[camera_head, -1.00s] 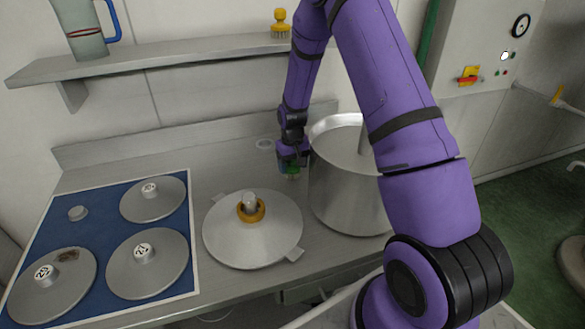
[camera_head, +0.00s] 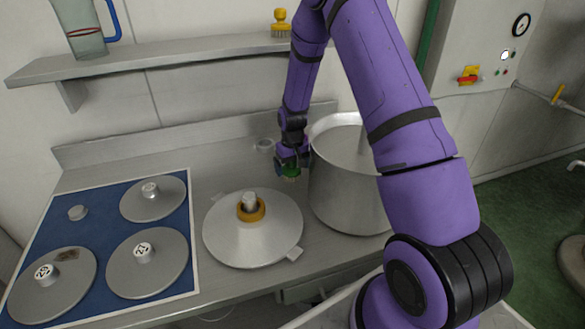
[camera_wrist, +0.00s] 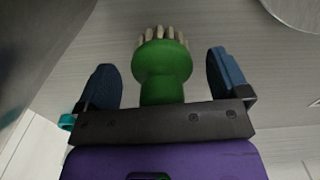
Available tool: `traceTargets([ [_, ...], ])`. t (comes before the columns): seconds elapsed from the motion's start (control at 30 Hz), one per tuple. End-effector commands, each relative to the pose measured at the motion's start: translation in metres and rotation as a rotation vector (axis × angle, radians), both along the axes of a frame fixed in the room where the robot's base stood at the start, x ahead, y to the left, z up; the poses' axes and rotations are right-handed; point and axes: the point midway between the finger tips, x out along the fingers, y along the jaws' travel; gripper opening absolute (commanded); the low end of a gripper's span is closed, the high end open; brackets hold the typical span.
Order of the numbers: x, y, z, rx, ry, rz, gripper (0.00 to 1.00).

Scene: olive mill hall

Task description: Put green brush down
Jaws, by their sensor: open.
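The green brush (camera_wrist: 163,66) has a rounded green handle and pale bristles at its far end. In the wrist view it lies between the two blue fingers of my gripper (camera_wrist: 168,78), with a gap on each side. My gripper is open around it. In the head view my gripper (camera_head: 290,168) is low over the steel counter, left of the big pot, and a little of the green brush (camera_head: 291,171) shows there. I cannot tell for sure whether the bristles touch the counter.
A large steel pot (camera_head: 345,190) stands just right of my gripper. A conical lid (camera_head: 240,237) with a yellow-ringed knob lies in front. A blue mat (camera_head: 100,215) with several round lids is at left. A yellow brush (camera_head: 281,24) stands on the shelf (camera_head: 180,57) above.

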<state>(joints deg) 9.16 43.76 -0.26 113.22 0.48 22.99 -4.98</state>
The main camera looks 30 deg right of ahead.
Motion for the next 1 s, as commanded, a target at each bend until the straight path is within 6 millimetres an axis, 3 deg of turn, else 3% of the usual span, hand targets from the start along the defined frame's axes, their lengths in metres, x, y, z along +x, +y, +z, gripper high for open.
traceTargets([
  [0.5,0.000,0.000,0.093,0.000,-0.003,0.000,0.94],
  [0.87,-0.003,0.003,0.129,-0.002,-0.011,0.002,0.94],
  [1.0,-0.014,0.010,0.163,-0.005,-0.041,0.008,0.94],
])
